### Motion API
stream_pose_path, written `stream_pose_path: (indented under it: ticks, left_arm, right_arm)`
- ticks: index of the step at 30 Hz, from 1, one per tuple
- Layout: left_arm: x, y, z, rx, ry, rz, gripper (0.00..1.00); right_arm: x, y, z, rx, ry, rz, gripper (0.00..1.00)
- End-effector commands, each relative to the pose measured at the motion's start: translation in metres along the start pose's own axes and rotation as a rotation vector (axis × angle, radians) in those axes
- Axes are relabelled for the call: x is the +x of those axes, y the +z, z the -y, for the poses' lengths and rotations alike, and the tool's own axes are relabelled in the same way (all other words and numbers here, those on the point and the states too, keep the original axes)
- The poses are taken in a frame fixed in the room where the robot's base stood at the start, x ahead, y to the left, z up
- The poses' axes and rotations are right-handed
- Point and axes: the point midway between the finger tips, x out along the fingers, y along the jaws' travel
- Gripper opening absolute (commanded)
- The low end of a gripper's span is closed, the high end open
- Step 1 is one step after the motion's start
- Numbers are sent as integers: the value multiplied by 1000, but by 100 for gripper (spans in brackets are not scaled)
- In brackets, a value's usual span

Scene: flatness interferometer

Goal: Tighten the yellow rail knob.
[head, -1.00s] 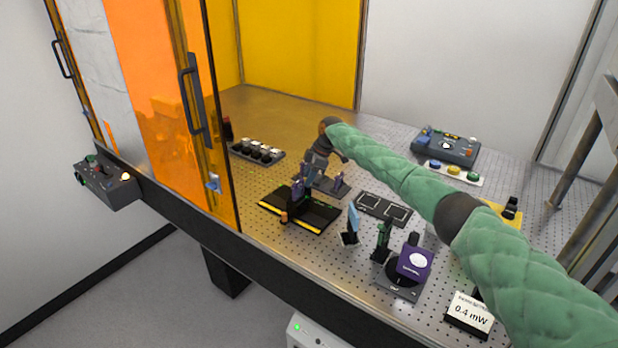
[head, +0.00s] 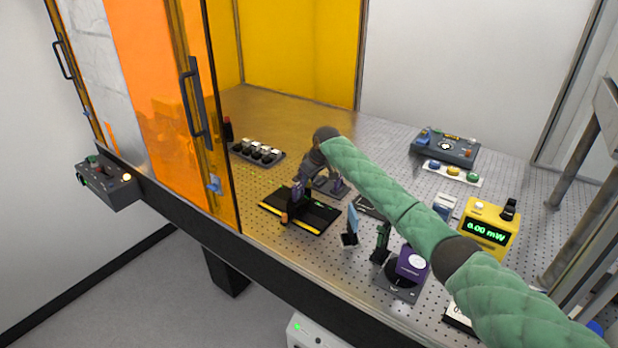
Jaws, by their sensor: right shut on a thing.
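The rail (head: 326,222) is a black plate with yellow edges on the perforated bench. An upright carriage (head: 298,200) stands on it, with a small orange knob (head: 284,218) at its front foot. My right gripper (head: 304,176) reaches down to the carriage's top from behind and right. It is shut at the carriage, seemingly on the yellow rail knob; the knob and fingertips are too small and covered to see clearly. My left gripper is out of view.
A grey rail (head: 335,190) lies close behind. A blue plate mount (head: 351,225), a green-marked post (head: 381,242) and a purple unit (head: 412,262) stand to the right. An orange door panel (head: 155,110) is at left.

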Motion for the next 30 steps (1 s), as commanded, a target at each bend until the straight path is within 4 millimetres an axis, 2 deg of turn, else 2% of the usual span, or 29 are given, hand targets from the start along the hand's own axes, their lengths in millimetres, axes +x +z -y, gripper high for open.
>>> stream_pose_path:
  ticks: [6, 15, 21, 30]
  left_arm:
    - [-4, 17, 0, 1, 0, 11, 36]
    - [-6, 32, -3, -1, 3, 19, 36]
    - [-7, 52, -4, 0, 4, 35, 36]
    - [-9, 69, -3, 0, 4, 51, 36]
  right_arm:
    - [-4, -4, 2, 188, 79, -5, 4]
    - [-4, -5, 3, 418, 174, -7, 4]
    - [-4, -5, 3, 525, 218, -6, 4]
    - [-4, -5, 2, 604, 252, -8, 4]
